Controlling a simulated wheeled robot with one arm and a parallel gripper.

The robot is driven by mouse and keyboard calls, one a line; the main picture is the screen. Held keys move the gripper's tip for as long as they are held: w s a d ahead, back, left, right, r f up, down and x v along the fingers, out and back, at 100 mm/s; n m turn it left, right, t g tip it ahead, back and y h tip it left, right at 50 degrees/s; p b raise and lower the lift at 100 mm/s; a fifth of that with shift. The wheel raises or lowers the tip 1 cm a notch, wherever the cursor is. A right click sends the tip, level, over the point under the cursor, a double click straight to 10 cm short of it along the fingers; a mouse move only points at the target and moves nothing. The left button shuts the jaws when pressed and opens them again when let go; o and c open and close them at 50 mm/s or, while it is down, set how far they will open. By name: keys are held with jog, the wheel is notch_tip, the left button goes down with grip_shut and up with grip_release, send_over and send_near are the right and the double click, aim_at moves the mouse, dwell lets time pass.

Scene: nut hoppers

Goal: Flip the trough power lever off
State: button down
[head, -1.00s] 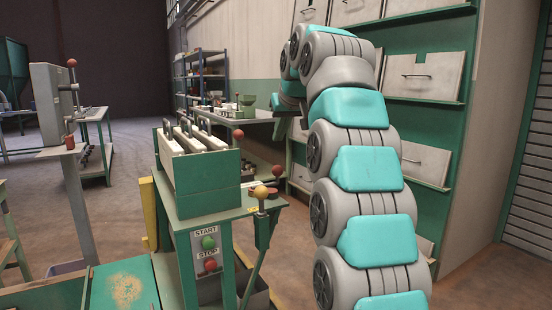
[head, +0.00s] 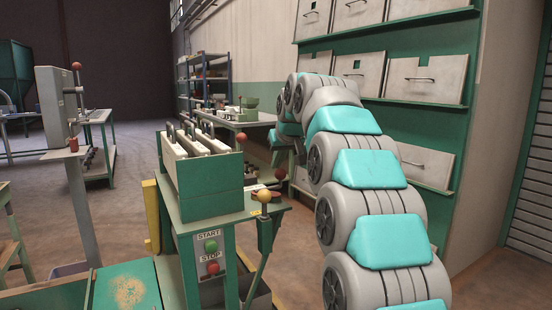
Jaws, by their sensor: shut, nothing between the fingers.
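A green trough-like box (head: 210,187) with pale bars and dark handles stands on a green machine stand in the head view. A red ball knob (head: 241,137) shows at its back right. At the stand's right side are a lever with an orange-yellow ball (head: 264,196), its shaft upright, and another red ball (head: 280,172) just behind. I cannot tell which of these is the trough power lever. My arm arches in from the lower right, its far end bending down behind the nearer links, close above the rear red ball in the picture. My gripper's fingers are hidden.
A START/STOP panel (head: 210,256) with green and red buttons faces front. A grey post machine (head: 60,108) with red balls stands left. A green rack with pale bins (head: 434,81) stands behind my arm at right. Open floor lies between the left post and the stand.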

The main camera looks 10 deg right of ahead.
jog(key=shift+s+d+f, duration=0.1)
jog(key=shift+s+f, duration=0.1)
jog(key=shift+s, duration=0.5)
